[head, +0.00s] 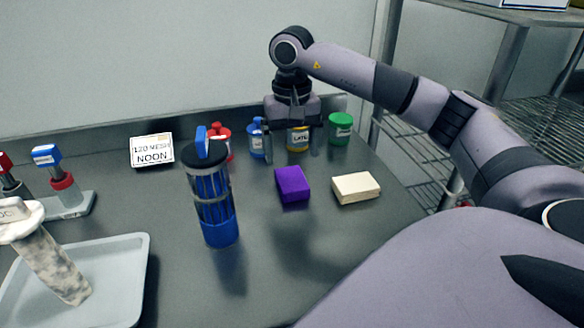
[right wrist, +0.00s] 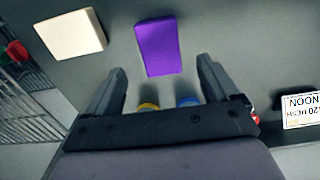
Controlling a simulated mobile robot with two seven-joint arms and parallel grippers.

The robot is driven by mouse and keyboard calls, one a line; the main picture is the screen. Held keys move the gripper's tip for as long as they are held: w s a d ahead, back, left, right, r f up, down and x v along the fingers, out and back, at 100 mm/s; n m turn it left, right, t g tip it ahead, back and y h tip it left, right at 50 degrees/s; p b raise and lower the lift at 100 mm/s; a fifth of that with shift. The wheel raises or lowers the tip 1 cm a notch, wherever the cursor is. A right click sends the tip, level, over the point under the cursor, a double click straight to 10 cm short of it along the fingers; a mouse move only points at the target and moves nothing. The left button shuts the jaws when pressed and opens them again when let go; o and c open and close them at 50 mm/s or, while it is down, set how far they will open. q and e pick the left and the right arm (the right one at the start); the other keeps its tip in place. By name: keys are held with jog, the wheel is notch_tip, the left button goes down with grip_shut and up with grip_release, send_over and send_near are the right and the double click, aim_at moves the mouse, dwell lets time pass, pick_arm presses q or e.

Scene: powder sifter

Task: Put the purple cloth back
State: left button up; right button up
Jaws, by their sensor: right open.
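The purple cloth (head: 292,184) is a folded block lying flat on the grey table, just left of a cream block (head: 355,187). It also shows in the right wrist view (right wrist: 158,48), ahead of and between the finger directions. My right gripper (head: 291,152) is open and empty, pointing down above the table behind the cloth, apart from it. Its two fingers also show in the right wrist view (right wrist: 160,75).
A blue sifter cylinder (head: 213,200) stands left of the cloth. Red, blue, yellow and green (head: 341,128) jars line the back. A NOON card (head: 152,150), a stamp stand (head: 66,200) and a grey tray (head: 130,262) are left. Table front of the cloth is clear. Wire shelving stands right.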

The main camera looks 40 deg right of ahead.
jog(key=shift+r, duration=2.2)
